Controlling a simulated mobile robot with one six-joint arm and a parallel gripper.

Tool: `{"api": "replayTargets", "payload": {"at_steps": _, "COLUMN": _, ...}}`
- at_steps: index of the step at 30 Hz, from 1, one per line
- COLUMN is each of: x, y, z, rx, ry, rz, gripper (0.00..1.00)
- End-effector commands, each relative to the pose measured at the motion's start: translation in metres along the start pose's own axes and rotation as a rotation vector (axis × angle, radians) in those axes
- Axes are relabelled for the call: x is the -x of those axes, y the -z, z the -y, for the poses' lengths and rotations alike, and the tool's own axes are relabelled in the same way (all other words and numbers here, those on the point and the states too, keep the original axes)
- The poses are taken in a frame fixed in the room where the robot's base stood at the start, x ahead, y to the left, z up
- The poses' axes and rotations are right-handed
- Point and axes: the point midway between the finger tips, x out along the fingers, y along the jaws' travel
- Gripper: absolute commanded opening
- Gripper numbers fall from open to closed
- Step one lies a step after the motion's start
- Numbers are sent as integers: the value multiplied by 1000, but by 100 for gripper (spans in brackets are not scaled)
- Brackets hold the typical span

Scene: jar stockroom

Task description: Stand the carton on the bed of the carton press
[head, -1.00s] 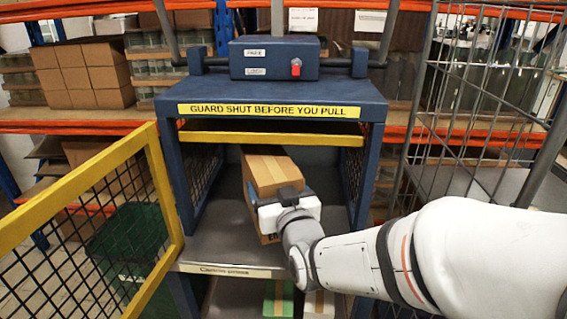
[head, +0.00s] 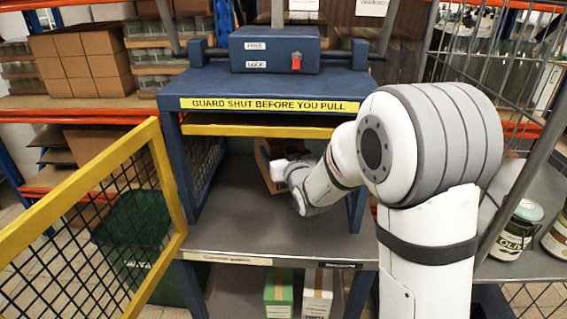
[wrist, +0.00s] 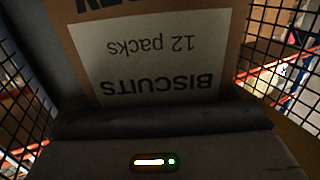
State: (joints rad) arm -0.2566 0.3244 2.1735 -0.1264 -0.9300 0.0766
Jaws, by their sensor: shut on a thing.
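The brown carton (head: 263,160) is inside the carton press, near the back of the opening, and looks tilted in the head view. In the wrist view the carton (wrist: 237,35) fills the upper middle, its white label reading "BISCUITS 12 packs" upside down. My gripper (head: 281,168) is shut on the carton and partly hides it. The dark gripper body (wrist: 160,125) lies across the bottom of the wrist view. The grey bed (head: 250,230) of the blue press (head: 270,88) is bare in front. I cannot tell whether the carton touches the bed.
The yellow mesh guard (head: 165,185) stands swung open at the left. The press's side mesh (head: 200,170) and yellow crossbar (head: 235,131) bound the opening. A green carton (head: 278,290) and a white carton (head: 317,290) stand below. An olive jar (head: 518,232) stands at the right.

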Motion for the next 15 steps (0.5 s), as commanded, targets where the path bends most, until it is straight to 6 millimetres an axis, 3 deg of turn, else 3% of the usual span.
{"api": "replayTargets", "payload": {"at_steps": 10, "x": 0, "y": -39, "z": 0, "rx": -1, "ry": 0, "rz": 2, "gripper": 45}}
{"api": "replayTargets", "payload": {"at_steps": 15, "x": -3, "y": -42, "z": -1, "rx": 0, "ry": 0, "rz": -1, "gripper": 45}}
